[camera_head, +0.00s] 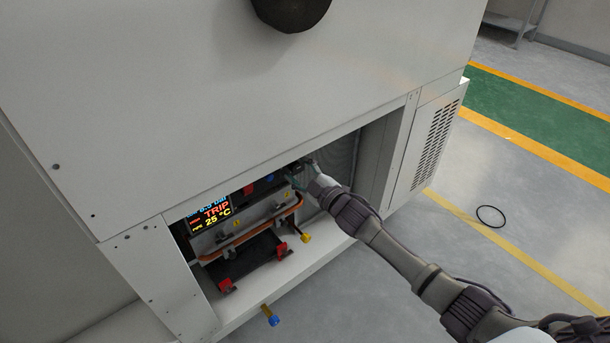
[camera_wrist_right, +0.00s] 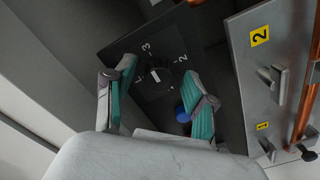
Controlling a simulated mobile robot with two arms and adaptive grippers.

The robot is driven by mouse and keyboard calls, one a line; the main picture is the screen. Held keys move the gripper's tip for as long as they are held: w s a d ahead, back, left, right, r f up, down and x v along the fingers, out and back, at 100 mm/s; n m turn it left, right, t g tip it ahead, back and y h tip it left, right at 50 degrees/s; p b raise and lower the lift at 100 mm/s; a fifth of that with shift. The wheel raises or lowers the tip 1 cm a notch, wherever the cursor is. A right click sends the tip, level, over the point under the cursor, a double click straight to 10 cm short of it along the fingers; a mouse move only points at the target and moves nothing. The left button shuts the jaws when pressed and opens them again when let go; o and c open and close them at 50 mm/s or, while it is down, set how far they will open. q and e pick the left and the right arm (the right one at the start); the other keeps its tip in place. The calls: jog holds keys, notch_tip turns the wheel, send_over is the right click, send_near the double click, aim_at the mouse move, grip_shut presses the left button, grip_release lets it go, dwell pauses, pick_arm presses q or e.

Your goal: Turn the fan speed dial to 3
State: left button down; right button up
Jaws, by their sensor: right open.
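The fan speed dial (camera_wrist_right: 157,77) is a dark round knob with a white mark, on a black panel (camera_wrist_right: 131,41) in the right wrist view. A printed 3 stands above it and a 2 to its upper right. I cannot tell which number the mark points to. My right gripper (camera_wrist_right: 159,70) is open, with its teal-padded fingers on either side of the dial; contact is not clear. In the head view the right gripper (camera_head: 302,168) reaches into the cabinet opening and hides the dial. My left gripper is not in view.
A blue button (camera_wrist_right: 181,113) sits beside the right-hand finger. A grey plate (camera_wrist_right: 246,71) with yellow labels and copper pipe stands to its right. The cabinet (camera_head: 230,95) overhangs the opening. A display (camera_head: 211,213) reads TRIP and 25 °C. Red-handled clamps (camera_head: 226,286) lie below.

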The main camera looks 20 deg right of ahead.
jog(key=v, duration=1.2)
